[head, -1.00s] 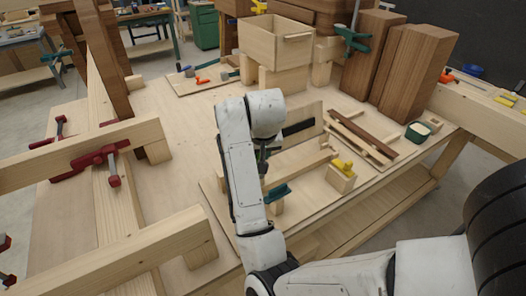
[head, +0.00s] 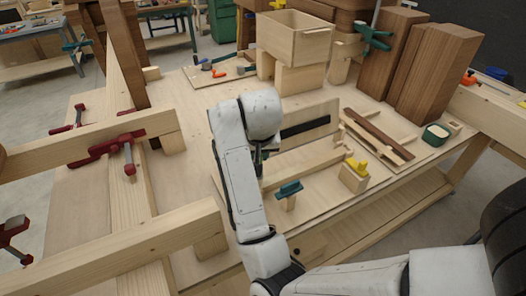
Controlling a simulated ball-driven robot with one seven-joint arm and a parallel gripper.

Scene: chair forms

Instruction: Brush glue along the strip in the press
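The press stands on a flat board at the middle of the bench, with an upright pale back board (head: 325,110) that has a dark band (head: 305,127) across it. A long pale wooden strip (head: 312,162) lies in front of that back board. A teal clamp (head: 289,188) and a yellow clamp (head: 357,165) sit on blocks before it. A green tub with whitish contents (head: 436,134), seemingly the glue, stands at the right. My gripper (head: 262,158) is mostly hidden behind my white arm, at the strip's left end. Its fingers and any brush cannot be made out.
Pale beams with red clamps (head: 110,148) fill the left side. A wooden box (head: 296,40) on blocks and tall brown boards (head: 430,75) stand at the back. A tray with brown and pale strips (head: 378,135) lies between press and tub. Bare bench top lies left of my arm.

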